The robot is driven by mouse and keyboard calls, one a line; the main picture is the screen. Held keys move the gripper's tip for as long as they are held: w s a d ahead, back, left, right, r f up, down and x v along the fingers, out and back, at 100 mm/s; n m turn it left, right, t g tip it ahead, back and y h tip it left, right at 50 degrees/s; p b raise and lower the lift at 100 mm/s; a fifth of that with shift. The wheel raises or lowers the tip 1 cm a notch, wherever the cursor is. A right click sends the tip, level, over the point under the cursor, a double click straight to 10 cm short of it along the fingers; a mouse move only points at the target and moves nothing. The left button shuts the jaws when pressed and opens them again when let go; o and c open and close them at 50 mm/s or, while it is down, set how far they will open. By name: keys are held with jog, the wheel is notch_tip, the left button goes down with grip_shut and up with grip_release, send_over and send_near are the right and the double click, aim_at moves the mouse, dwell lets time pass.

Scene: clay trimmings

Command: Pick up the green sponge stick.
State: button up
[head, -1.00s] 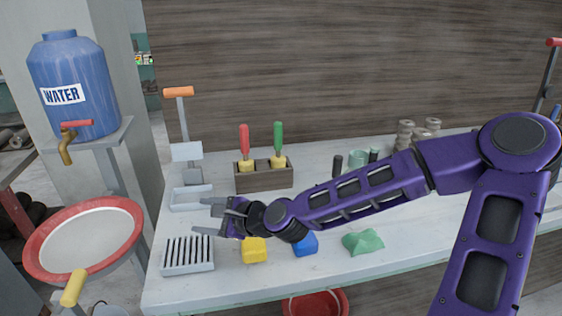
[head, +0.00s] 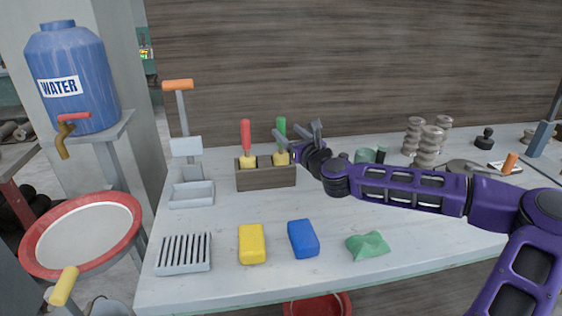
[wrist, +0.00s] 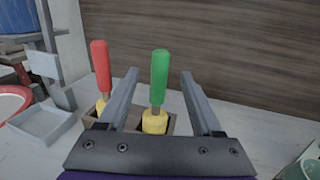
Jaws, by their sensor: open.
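The green sponge stick (head: 281,136) stands upright in a wooden box (head: 262,180), its green handle up and its yellow sponge end down. The red-handled stick (head: 245,138) stands to its left in the same box. My gripper (head: 295,131) is open, close by the green stick at the right end of the box. In the wrist view the green handle (wrist: 160,77) shows between my two open fingers (wrist: 158,82), apart from both. The red handle (wrist: 101,68) lies outside the left finger. The lower sponge end is partly hidden by the gripper's body.
A yellow sponge (head: 252,244), a blue sponge (head: 303,239) and a green cloth (head: 368,245) lie at the front of the table. A slatted rack (head: 184,254) and a grey tray (head: 191,194) are at the left. A wooden wall (head: 380,60) stands behind.

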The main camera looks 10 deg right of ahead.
jog(key=x, duration=0.8)
jog(key=shift+w+r, duration=0.1)
jog(key=shift+w, duration=0.05)
grip_shut()
dwell(1.2)
